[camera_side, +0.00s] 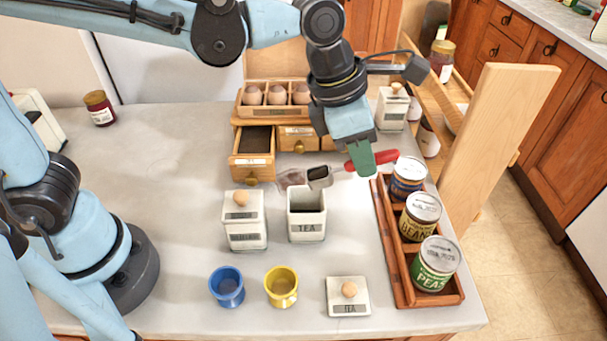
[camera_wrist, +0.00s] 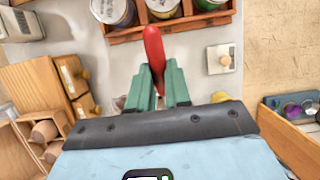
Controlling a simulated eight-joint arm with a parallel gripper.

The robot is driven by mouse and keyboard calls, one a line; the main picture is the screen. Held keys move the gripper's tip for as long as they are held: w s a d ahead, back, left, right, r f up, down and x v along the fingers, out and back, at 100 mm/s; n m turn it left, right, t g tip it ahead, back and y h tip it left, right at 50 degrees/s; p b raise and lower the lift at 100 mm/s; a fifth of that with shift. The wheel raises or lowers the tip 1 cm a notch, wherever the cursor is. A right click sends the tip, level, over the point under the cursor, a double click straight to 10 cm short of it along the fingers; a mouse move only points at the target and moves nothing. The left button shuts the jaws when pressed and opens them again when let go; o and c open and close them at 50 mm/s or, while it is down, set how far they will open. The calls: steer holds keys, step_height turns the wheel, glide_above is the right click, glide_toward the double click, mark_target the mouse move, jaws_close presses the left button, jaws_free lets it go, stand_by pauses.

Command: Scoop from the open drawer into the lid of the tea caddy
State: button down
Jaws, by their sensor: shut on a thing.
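My gripper (camera_side: 362,160) has green fingers, shut on the red handle of the scoop (camera_side: 384,158); the handle also shows between the fingers in the wrist view (camera_wrist: 153,48). The scoop's grey head points left in the side view, above the counter behind the tea caddy; its contents cannot be made out. The open drawer (camera_side: 254,170) is at the left of the small wooden cabinet and looks dark inside. The tea caddy (camera_side: 306,227) stands open. Its lid (camera_side: 335,304) lies knob up on the counter near the front, apart from the caddy; it also shows in the wrist view (camera_wrist: 214,66).
A lidded caddy (camera_side: 244,234) stands left of the tea caddy. Blue (camera_side: 227,288) and yellow (camera_side: 281,288) mugs stand in front. A wooden rack (camera_side: 398,277) with cans is at the right. An egg tray (camera_side: 243,110) sits on the cabinet. The left-middle counter is clear.

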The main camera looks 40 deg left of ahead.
mark_target(337, 165)
steer(key=shift+s+a+r+t+h, duration=0.2)
steer(key=shift+s+a+t+h, duration=0.2)
steer(key=shift+t+h, duration=0.5)
steer(key=shift+s+a+r+t+h, duration=0.2)
steer(key=shift+s+a+t+h, duration=0.2)
steer(key=shift+t+h, duration=0.2)
steer(key=shift+s+a+r+t+h, duration=0.2)
steer(key=shift+s+a+t+h, duration=0.2)
steer(key=shift+t+h, duration=0.2)
steer(key=shift+s+a+r+t+h, duration=0.15)
steer(key=shift+s+a+t+h, duration=0.45)
steer(key=shift+t+h, duration=0.25)
steer(key=shift+s+a+r+t+h, duration=0.15)
steer(key=shift+s+a+t+h, duration=0.4)
steer(key=shift+t+h, duration=0.3)
steer(key=shift+r, duration=2.5)
